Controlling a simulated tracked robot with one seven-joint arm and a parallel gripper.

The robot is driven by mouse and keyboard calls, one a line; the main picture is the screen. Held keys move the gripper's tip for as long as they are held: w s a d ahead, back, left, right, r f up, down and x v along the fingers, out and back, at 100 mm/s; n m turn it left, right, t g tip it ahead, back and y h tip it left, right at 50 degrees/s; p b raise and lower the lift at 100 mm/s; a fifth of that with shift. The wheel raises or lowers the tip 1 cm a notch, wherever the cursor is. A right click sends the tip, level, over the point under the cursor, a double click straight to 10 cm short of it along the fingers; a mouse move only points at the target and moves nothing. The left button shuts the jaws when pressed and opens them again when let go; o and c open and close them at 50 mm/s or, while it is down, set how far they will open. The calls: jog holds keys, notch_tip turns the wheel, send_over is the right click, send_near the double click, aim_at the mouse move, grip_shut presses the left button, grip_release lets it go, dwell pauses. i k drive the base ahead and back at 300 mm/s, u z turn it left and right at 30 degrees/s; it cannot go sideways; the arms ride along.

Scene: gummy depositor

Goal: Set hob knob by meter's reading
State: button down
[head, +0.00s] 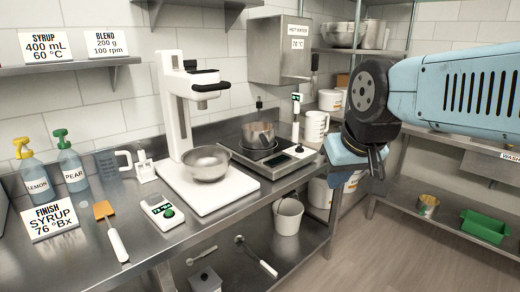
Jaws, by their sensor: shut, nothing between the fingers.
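The hob (283,164) stands on the steel counter with a small metal pot (258,134) on it. A small dark round part, apparently the hob knob (299,148), shows on its right side; its setting is too small to read. Another slim device with a green display (296,97) stands upright behind the hob. Neither reading is legible.
A white stand mixer (185,100) with a metal bowl (206,163) is left of the hob. Spray bottles (70,160), a sign reading 76 °Bx (52,221) and a spatula (110,230) are farther left. Floor at right is clear.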

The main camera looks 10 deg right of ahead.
aim_at(299, 151)
jog(key=k, duration=0.45)
jog(key=z, duration=0.45)
jog(key=i, duration=1.25)
jog(key=z, duration=0.2)
